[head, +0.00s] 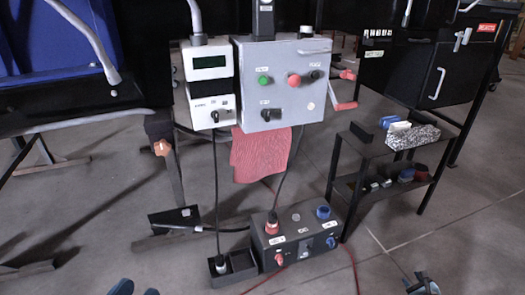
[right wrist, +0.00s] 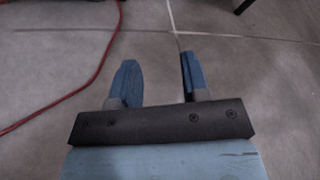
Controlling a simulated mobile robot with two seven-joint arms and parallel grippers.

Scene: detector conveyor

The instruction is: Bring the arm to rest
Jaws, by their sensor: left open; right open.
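My left gripper (head: 134,289) shows at the bottom edge of the head view, left of centre. Only its blue fingertips are in the picture, apart from each other, with nothing seen between them. My right gripper (head: 422,284) is at the bottom right of the head view, low over the bare floor. In the right wrist view its two blue fingers (right wrist: 157,82) stand apart with only grey floor between them. Both grippers are open and empty. Most of both arms is outside the head view.
A grey control box (head: 283,82) with buttons and a white display unit (head: 208,62) stand ahead. A black power box (head: 298,240) sits on the floor below. A red cable (right wrist: 95,85) lies left of my right gripper. A black shelf (head: 370,152) stands right. Floor at front right is clear.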

